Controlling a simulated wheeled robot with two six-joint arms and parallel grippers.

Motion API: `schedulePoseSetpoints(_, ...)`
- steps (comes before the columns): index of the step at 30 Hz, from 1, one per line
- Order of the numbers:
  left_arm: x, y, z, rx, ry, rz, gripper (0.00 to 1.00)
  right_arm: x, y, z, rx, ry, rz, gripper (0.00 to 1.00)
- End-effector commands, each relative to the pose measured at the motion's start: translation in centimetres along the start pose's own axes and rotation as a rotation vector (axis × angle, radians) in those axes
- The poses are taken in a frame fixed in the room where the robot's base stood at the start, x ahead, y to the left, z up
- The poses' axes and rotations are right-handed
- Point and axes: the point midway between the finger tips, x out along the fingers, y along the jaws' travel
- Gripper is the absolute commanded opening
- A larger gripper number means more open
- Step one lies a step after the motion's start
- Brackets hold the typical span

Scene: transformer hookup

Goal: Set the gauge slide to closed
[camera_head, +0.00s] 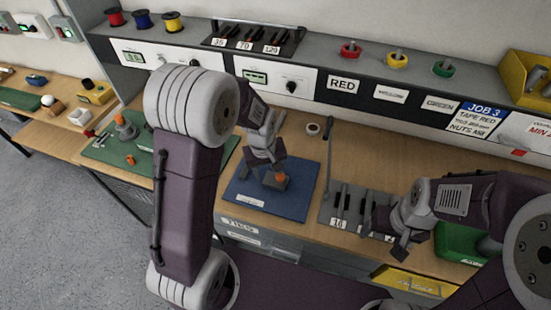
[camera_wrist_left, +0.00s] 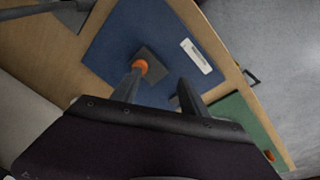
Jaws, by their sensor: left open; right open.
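A small dark block with an orange knob (camera_head: 280,178) sits on the blue mat (camera_head: 296,203) in the middle of the bench. The knob also shows in the left wrist view (camera_wrist_left: 141,66), close to the tip of one finger; I cannot tell if they touch. No label marks it as the gauge slide, and its setting is too small to read. My left gripper (camera_head: 262,163) is open above the blue mat; its two spread fingers show in the left wrist view (camera_wrist_left: 160,88). My right gripper (camera_head: 392,238) is open over the right end of the grey slotted rack.
The grey slotted rack (camera_head: 326,212) with upright tools stands right of the blue mat. A green mat (camera_head: 101,151) with parts lies to the left. A shelf with spools, dial panels and a yellow bin (camera_head: 527,85) runs along the back.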

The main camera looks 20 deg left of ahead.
Motion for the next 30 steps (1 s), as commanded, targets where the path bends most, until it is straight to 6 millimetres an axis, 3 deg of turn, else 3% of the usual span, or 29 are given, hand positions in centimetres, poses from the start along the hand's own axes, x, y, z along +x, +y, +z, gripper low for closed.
schedulePoseSetpoints(1,-1.4,0.8,-0.8,-0.024,-0.006,-0.004,0.52,-2.4,0.0,-0.2,0.000,0.000,0.000,0.71)
schedulePoseSetpoints(7,-2.5,3.4,-3.1,-0.132,-0.032,-0.027,0.52,-8.1,-0.2,-0.8,0.000,0.000,0.000,0.71)
schedulePoseSetpoints(12,-2.9,5.0,-3.5,-0.190,-0.075,-0.068,0.52,-14.2,-0.3,-1.5,0.000,0.000,0.000,0.71)
schedulePoseSetpoints(14,-2.6,5.3,-3.3,-0.200,-0.090,-0.083,0.52,-15.7,-0.3,-1.6,0.000,0.000,0.000,0.71)
schedulePoseSetpoints(17,-1.8,5.3,-2.9,-0.207,-0.105,-0.099,0.52,-16.6,-0.3,-1.7,0.000,0.000,0.000,0.71)
schedulePoseSetpoints(25,-0.2,5.2,-2.5,-0.210,-0.112,-0.106,0.52,-16.8,-0.3,-1.7,0.000,-0.001,0.000,0.71)
schedulePoseSetpoints(30,3.0,4.8,-2.1,-0.209,-0.114,-0.107,0.52,-18.3,-0.4,-1.9,0.000,0.000,0.000,0.71)
